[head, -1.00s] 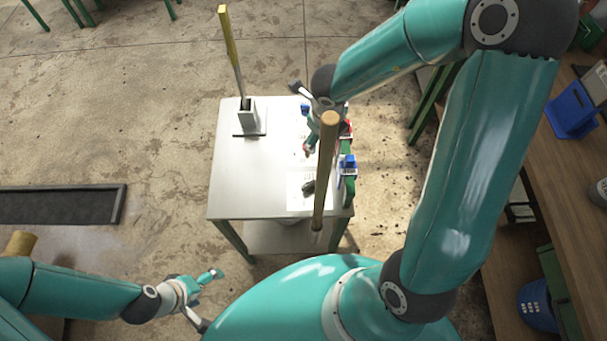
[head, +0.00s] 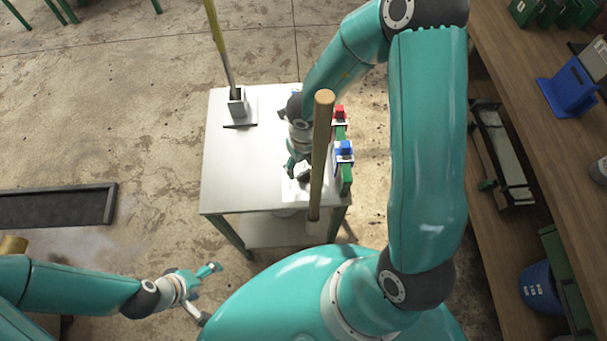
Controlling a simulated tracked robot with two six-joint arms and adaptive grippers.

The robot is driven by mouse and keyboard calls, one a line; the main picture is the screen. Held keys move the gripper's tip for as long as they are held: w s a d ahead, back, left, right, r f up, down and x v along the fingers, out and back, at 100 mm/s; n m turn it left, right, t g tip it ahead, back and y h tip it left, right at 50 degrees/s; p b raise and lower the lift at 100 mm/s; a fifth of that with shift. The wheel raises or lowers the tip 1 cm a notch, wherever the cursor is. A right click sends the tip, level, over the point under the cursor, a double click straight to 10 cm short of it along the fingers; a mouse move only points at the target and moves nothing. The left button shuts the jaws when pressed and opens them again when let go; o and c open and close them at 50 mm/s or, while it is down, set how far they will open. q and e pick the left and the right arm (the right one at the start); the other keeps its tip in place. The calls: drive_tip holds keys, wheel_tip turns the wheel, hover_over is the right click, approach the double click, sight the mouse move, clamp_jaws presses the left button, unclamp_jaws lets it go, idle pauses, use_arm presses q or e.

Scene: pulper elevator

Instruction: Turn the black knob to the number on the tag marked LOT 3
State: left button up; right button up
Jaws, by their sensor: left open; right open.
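My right gripper (head: 297,168) reaches down over the white sheet (head: 290,190) on the metal table (head: 238,175). It is open, with its fingers low over the spot of the black knob. The knob is mostly hidden by the gripper and I cannot read its setting or tell whether the fingers touch it. No LOT 3 tag or number is legible. My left gripper (head: 208,290) is open and empty, low at the left, away from the table.
A wooden-handled tool (head: 320,150) stands upright at the table's near right, close to my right gripper. Another long handle (head: 221,50) stands in a grey holder (head: 238,106) at the back left. A wooden bench (head: 500,80) runs along the right.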

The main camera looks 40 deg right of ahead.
sight(304, 174)
wheel_tip(304, 174, down, 5)
drive_tip(key=shift+f+b, duration=0.1)
drive_tip(key=shift+b, duration=0.7)
